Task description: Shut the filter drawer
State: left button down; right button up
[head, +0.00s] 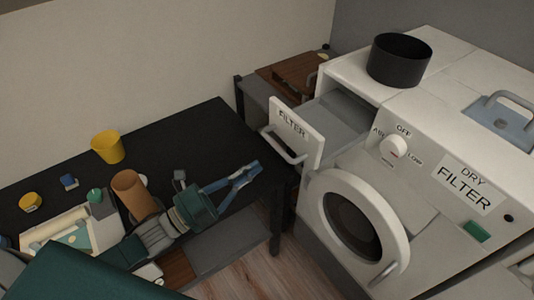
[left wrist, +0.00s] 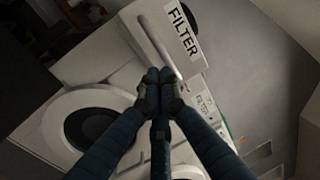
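The filter drawer (head: 297,128) stands pulled out of the upper left of the white dryer (head: 455,140). Its white front is marked FILTER and carries a grey bar handle (head: 283,148). In the left wrist view the drawer front (left wrist: 184,28) and handle (left wrist: 158,45) lie just beyond the fingertips. My left gripper (head: 256,168) points at the drawer front from the left, apart from it in the head view. Its blue fingers (left wrist: 158,78) meet at the tips with nothing between them. My right gripper is not in view.
A black table (head: 180,133) at left holds a yellow cup (head: 108,147), a brown cylinder (head: 135,192) and small items. A black pot (head: 399,60) stands on the dryer. The round dryer door (head: 328,203) is below the drawer. A brown box (head: 290,72) stands behind.

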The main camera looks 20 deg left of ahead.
pick_arm(q)
jog(key=p+x, duration=0.1)
jog(key=x, duration=0.4)
jog(key=shift+d, duration=0.1)
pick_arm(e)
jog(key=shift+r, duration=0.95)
pick_arm(q)
jog(key=shift+w, duration=0.1)
jog(key=b, duration=0.4)
send_near(321, 131)
jog(key=w+d+r, duration=0.2)
jog(key=w, duration=0.1)
jog(key=shift+d+r, duration=0.25)
jog(key=shift+r, duration=0.05)
jog(key=x, duration=0.3)
jog(key=f+b+x, duration=0.1)
jog(key=x, duration=0.1)
jog(key=shift+w+d, duration=0.15)
jog(key=shift+w, duration=0.2)
jog(key=shift+r, duration=0.25)
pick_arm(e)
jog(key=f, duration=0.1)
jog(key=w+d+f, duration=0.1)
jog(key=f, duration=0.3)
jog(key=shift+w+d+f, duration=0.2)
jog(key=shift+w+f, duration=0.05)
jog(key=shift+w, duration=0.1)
